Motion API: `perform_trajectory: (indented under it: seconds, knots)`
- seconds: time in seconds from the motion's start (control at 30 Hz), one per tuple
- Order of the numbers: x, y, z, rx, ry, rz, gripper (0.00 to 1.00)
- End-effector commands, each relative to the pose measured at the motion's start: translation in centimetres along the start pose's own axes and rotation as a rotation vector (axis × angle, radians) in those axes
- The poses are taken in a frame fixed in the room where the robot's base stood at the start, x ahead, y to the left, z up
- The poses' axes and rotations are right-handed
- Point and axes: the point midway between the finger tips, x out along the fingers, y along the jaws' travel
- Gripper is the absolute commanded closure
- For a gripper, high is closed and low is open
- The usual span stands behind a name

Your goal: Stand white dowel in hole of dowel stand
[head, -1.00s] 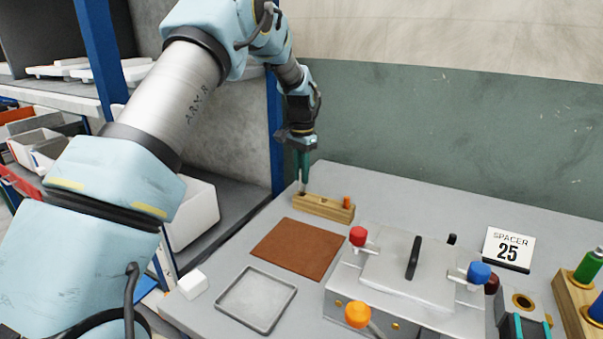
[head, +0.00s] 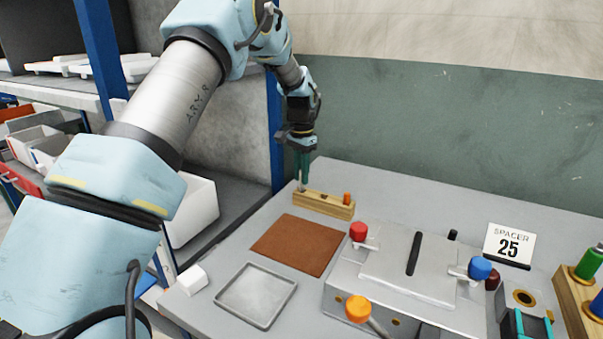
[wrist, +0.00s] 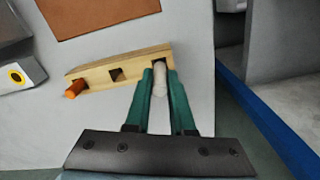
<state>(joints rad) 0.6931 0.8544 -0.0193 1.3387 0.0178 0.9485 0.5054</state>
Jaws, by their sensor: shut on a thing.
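The dowel stand (head: 330,207) is a pale wooden block at the back left of the bench; it also shows in the wrist view (wrist: 98,76). An orange dowel (wrist: 75,90) stands in one end hole. The middle hole (wrist: 116,74) is empty. My gripper (head: 302,182) is shut on the white dowel (wrist: 160,82), which is roughly upright between the green fingers. It is over the stand's other end, and its lower end meets that end hole in the picture. The fingers partly hide this spot, so I cannot tell how deep it sits.
A brown mat (head: 298,246) and a grey tray (head: 256,296) lie in front of the stand. A press with red (head: 358,231), blue and orange knobs stands to the right. A white block (head: 190,279) is at the bench's left edge. The wall is close behind.

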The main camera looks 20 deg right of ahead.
Motion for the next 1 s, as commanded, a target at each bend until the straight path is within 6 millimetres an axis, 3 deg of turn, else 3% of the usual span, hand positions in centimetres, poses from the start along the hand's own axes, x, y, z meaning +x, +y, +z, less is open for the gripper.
perform_trajectory:
  seconds: [1.0]
  knots:
    - [2.5, 0.0, 0.0, 0.0, 0.0, 0.0, 1.0]
